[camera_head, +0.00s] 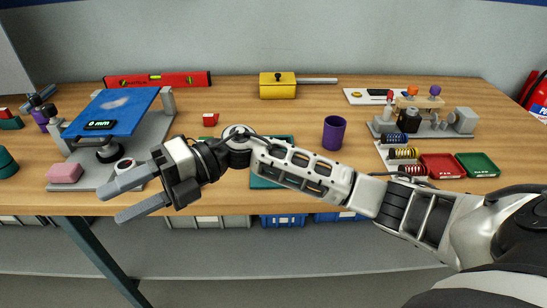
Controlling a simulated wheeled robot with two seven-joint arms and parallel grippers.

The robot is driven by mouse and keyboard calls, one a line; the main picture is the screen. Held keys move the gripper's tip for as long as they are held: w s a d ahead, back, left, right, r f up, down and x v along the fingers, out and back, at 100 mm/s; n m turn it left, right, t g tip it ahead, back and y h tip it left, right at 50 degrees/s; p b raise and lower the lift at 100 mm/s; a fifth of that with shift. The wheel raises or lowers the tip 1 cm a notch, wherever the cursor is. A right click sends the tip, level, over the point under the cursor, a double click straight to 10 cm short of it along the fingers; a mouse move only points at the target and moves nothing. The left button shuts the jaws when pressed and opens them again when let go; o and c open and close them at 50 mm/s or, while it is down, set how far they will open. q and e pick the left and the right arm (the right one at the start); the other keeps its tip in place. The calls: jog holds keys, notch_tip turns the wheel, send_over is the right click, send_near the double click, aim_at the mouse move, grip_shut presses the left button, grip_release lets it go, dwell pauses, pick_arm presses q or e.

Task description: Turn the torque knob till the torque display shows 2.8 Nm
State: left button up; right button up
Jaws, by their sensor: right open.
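A grey test rig (88,180) with a tilted blue panel (125,108) stands at the left of the table. A small dark display (100,125) with green characters sits at the panel's lower edge; it seems to read "0 mm", but the text is tiny. A black round part (109,154) shows under the panel. A pale round part with a dark red centre (125,164) is beside it; I cannot tell which is the torque knob. My right gripper (125,192) is open and empty at the table's front edge, its upper finger near the pale round part. My left gripper is not in view.
A pink block (65,173) lies at the rig's front left. A red level (158,80) and yellow box (277,88) are at the back. A purple cup (333,133), another grey rig (425,126), red tray (442,166) and green tray (478,165) stand right.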

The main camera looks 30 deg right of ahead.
jog(key=w+d+n+h+b, duration=0.1)
jog(key=w+d+n+h, duration=0.35)
jog(key=d+h, duration=0.8)
jog(key=w+d+r+m+t+h+b, duration=0.1)
jog(key=d+r+h, duration=0.2)
jog(key=d, duration=0.5)
jog(key=w+d+r+m+t+h, duration=0.15)
jog(key=d+r, duration=0.25)
jog(key=d, duration=0.5)
jog(key=shift+g+h, duration=0.4)
jog(key=shift+g, duration=0.05)
jog(key=f, duration=0.5)
jog(key=f+b, duration=0.1)
jog(key=f, duration=0.4)
jog(key=s+f+b, duration=0.1)
jog(key=f, duration=0.4)
jog(key=shift+a, duration=0.1)
jog(key=shift+f, duration=0.5)
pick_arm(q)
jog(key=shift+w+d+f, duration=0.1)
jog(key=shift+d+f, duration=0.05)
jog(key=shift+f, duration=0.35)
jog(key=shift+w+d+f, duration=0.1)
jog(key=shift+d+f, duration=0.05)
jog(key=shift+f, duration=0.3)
pick_arm(e)
jog(key=c, duration=1)
